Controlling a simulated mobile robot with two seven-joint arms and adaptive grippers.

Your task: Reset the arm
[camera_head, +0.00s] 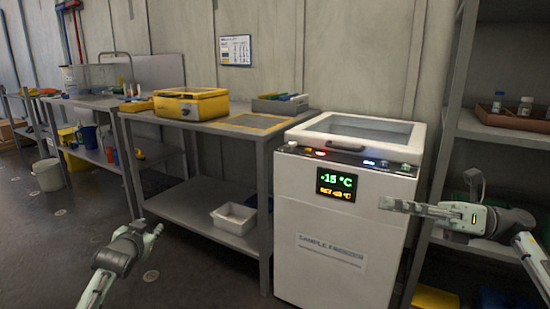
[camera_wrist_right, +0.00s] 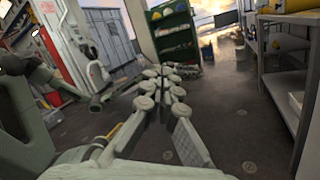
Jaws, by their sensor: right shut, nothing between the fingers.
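My right gripper (camera_head: 384,204) comes in from the right in the head view. Its fingers are together and point left, in front of the white sample freezer (camera_head: 330,272); I cannot tell the gap to the freezer front. In the right wrist view the fingers (camera_wrist_right: 165,72) lie side by side, closed, with nothing between them. My left gripper (camera_head: 155,229) is at the lower left of the head view, in front of the steel workbench. It is small and seen at an angle, so its opening is unclear. No object shows in it.
The freezer's display (camera_head: 339,184) reads -15 °C. A steel workbench (camera_head: 265,139) holds a yellow case (camera_head: 190,105) and a grey bin (camera_head: 280,104). A white tub (camera_head: 234,218) sits on its lower shelf. A shelf rack (camera_head: 500,132) stands right. Floor at lower left is clear.

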